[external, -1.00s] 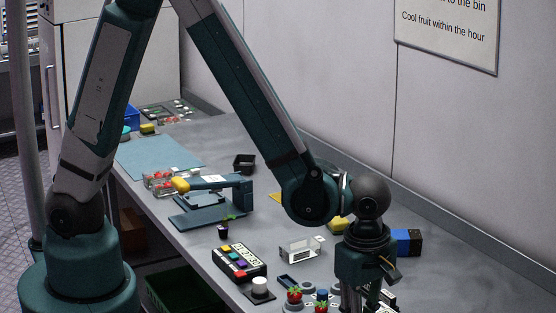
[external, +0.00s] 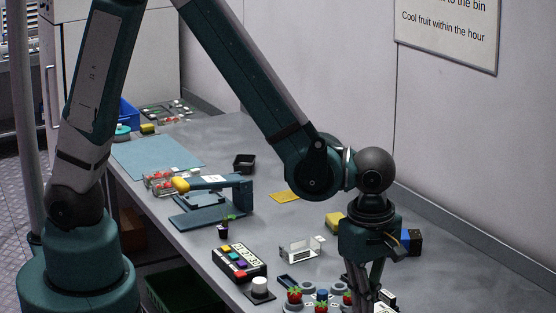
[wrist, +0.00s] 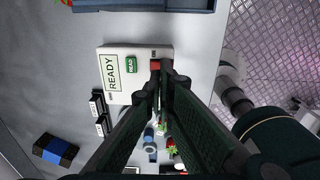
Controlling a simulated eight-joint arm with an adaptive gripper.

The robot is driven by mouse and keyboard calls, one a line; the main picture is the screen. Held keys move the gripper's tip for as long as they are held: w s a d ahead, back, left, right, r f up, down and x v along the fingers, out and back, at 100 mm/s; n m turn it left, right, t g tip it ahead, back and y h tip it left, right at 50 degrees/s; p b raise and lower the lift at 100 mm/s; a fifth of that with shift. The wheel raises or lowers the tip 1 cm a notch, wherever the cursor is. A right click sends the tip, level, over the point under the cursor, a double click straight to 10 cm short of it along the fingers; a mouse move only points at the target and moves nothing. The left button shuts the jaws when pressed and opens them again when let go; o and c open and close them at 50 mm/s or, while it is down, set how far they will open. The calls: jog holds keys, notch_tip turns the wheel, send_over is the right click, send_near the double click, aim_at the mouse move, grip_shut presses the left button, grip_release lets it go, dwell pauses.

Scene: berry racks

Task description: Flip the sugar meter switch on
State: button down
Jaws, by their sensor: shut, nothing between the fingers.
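The sugar meter appears to be the pale box (wrist: 120,88) in the wrist view, with a display reading READY and a green READ button (wrist: 131,65). A small red piece (wrist: 155,66), likely its switch, sits at the box's right side. My gripper (wrist: 161,75) is shut and empty, its tips right by the red piece. I cannot tell whether they touch it, and they partly hide it. In the external view my gripper points down at the lower right, its tips cut off by the frame; I cannot make out the meter there.
In the external view, strawberries (external: 294,296) on a round-cupped holder, a button panel (external: 240,262), a white-knobbed block (external: 260,287) and a clear case (external: 302,248) stand left of my gripper. A black box with a blue band (wrist: 55,150) lies lower left in the wrist view.

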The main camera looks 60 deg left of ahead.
notch_tip(320, 180, up, 9)
jog(key=w, duration=0.1)
jog(key=shift+w, duration=0.25)
dwell(0.6)
jog(key=shift+a, duration=0.15)
jog(key=a+r+m+t+h+b, duration=0.1)
jog(key=a+r+m+t+b, duration=0.2)
jog(key=a, duration=0.7)
jog(key=a+r+m+b, duration=0.25)
jog(key=a+m, duration=0.25)
jog(key=a, duration=0.5)
jog(key=s+a+m+t+b, duration=0.1)
jog(key=s+a+m, duration=0.1)
jog(key=a, duration=0.4)
jog(key=s+a+m+t+b, duration=0.1)
jog(key=s+a+m, duration=0.2)
jog(key=a, duration=0.3)
jog(key=s+a+m+t+y+b, duration=0.1)
jog(key=s+a+m+b, duration=0.1)
jog(key=a+m, duration=0.3)
jog(key=shift+s+a+t, duration=0.4)
jog(key=shift+a, duration=0.25)
jog(key=shift+f, duration=0.1)
dwell(0.5)
